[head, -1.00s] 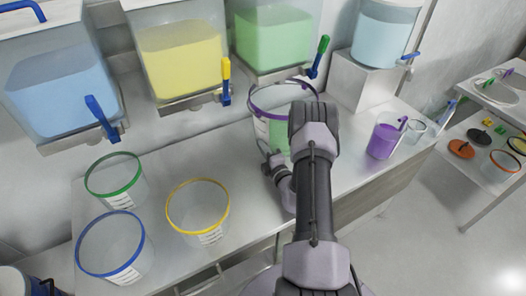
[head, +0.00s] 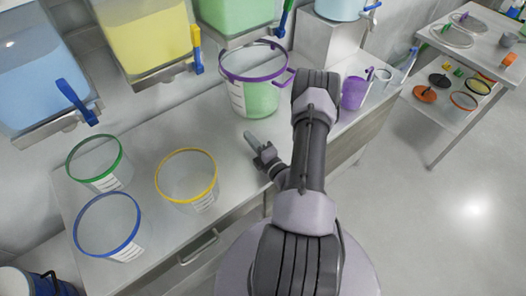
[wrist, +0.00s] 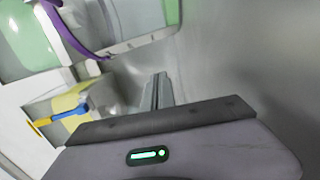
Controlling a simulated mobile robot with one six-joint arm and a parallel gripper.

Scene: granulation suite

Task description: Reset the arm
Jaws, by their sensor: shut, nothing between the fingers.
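My arm reaches up the middle of the head view and bends down toward the bench. My gripper (head: 258,147) is over the bench top, in front of the purple-rimmed bucket (head: 247,80) and apart from it. Its fingers are together with nothing between them. In the wrist view my gripper (wrist: 161,78) shows as closed grey fingers beyond the dark edge of its body. The purple-rimmed bucket holds green contents and also shows at the top left of the wrist view (wrist: 72,32).
Empty buckets with green (head: 95,160), yellow (head: 187,178) and blue (head: 107,224) rims stand on the bench left of my gripper. Bins with levered outlets, such as the yellow one (head: 140,35), hang above. A purple jug (head: 354,93) stands to the right. Open floor lies at right.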

